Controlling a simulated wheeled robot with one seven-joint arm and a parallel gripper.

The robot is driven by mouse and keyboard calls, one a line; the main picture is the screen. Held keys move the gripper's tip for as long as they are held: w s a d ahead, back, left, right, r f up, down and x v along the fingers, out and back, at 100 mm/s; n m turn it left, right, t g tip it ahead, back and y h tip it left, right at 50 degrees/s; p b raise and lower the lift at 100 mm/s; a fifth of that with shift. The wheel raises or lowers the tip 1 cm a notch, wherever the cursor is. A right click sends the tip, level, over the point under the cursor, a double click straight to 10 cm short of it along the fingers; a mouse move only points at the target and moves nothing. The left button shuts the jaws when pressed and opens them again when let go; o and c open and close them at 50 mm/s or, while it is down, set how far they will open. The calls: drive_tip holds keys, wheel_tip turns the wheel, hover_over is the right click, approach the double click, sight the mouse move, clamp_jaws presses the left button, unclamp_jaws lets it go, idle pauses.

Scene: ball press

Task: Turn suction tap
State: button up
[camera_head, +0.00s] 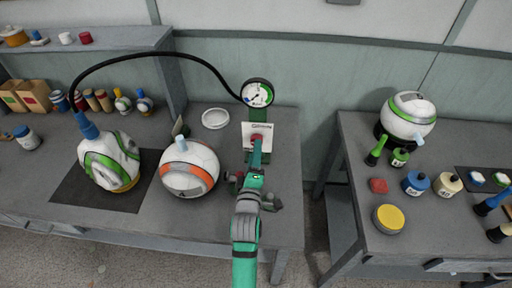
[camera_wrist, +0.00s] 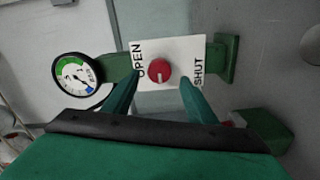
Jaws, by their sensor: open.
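The suction tap is a round red knob (camera_wrist: 160,70) on a white plate (camera_wrist: 195,50) marked OPEN on the left and SHUT on the right in the wrist view. In the head view the knob is mostly hidden behind my green gripper (camera_head: 257,150), below the white plate's upper part (camera_head: 258,128). My gripper (camera_wrist: 157,88) is open and empty, its fingertips reaching toward the plate with the knob lined up between them. I cannot tell whether they touch it. Which way the knob is set is too small to tell.
A pressure gauge (camera_head: 257,93) tops the green stand (camera_wrist: 122,66), with a black hose running left to a ball (camera_head: 108,160) on a dark mat. An orange-striped ball (camera_head: 189,168) stands left of my arm. A gap separates this bench from the right bench (camera_head: 340,200).

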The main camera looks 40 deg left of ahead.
drive_tip(key=v, duration=0.6)
drive_tip(key=shift+d, duration=0.35)
drive_tip(key=s+d+f+m+h, duration=0.3)
drive_tip(key=s+d+f+m, duration=0.25)
drive_tip(key=d, duration=0.35)
drive_tip(key=s+d+f+m+h, duration=0.2)
drive_tip(key=s+d+f+m, duration=0.3)
drive_tip(key=d, duration=0.4)
drive_tip(key=s+d+r+m+h, duration=0.1)
drive_tip(key=s+d+m+h, duration=0.1)
drive_tip(key=s+d+m, duration=0.3)
drive_tip(key=s+d+r+m+h, duration=0.1)
drive_tip(key=s+d+m, duration=0.5)
drive_tip(key=s, duration=0.6)
drive_tip(key=shift+s+d+h, duration=0.25)
drive_tip(key=shift+d+h, duration=0.55)
drive_tip(key=shift+d, duration=0.1)
